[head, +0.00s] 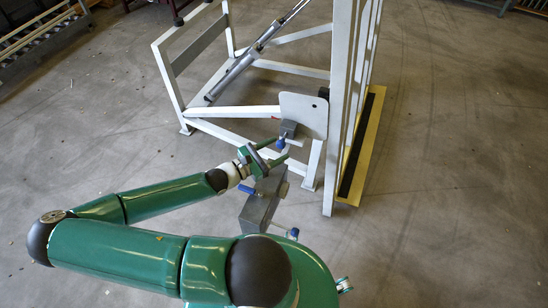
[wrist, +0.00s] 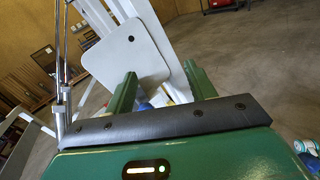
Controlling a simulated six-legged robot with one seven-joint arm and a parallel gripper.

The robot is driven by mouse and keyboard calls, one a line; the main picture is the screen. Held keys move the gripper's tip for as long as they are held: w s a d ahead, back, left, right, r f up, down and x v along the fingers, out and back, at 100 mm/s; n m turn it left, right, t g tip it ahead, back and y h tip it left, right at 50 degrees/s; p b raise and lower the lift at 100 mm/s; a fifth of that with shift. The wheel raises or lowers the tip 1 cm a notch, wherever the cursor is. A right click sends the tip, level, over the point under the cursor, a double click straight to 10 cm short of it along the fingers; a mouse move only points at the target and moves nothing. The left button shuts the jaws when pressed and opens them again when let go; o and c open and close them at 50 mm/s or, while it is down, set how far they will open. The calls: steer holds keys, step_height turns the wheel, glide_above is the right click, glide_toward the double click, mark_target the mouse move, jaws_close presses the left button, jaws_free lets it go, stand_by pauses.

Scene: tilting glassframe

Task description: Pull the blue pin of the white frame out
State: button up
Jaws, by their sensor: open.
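The white frame (head: 337,105) stands on the floor ahead, with a rounded white plate (head: 303,113) at its lower part. The blue pin (head: 280,143) sits in a small grey block (head: 289,128) at the plate's lower left edge. My gripper (head: 277,152) is open, its green fingers reaching toward the pin; the head view does not settle whether the pin lies between them. In the wrist view my gripper (wrist: 162,82) shows two spread fingers below the plate (wrist: 128,55). A bit of blue (wrist: 144,105) shows low between the fingers, mostly hidden behind the dark gripper edge.
A grey cylinder strut (head: 250,56) slants across the frame behind the plate. A yellow and black strip (head: 360,150) lies along the frame's right side. A roller rack (head: 38,32) stands at the far left. The concrete floor to the right is clear.

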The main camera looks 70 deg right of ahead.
steer(key=a, duration=0.1)
steer(key=a+r, duration=0.1)
steer(key=s+a+r, duration=0.1)
steer(key=a, duration=0.1)
steer(key=shift+s, duration=0.1)
steer(key=shift+a+f, duration=0.1)
stand_by(0.4)
steer(key=w+a+f+m+t+y, duration=0.2)
steer(key=w+a+f+m+y, duration=0.35)
steer(key=a, duration=0.45)
steer(key=w+a+r+m+t+y, duration=0.1)
steer(key=w+a+r+t+y, duration=0.35)
steer(key=w+a, duration=0.6)
steer(key=w+a+r+m+t+y, duration=0.1)
steer(key=w+a+r+t, duration=0.1)
steer(key=w+a+r, duration=0.3)
steer(key=w+a+r+t+y, duration=0.1)
steer(key=a+r+t, duration=0.15)
steer(key=r, duration=0.55)
steer(key=s+a+r+t+y, duration=0.1)
steer(key=a+r+t, duration=0.2)
steer(key=r, duration=0.5)
steer(key=s+a+r+t+y, duration=0.1)
steer(key=s+a+r+t, duration=0.1)
steer(key=r, duration=0.6)
steer(key=a+t, duration=0.1)
steer(key=a, duration=0.1)
steer(key=shift+a+m, duration=0.35)
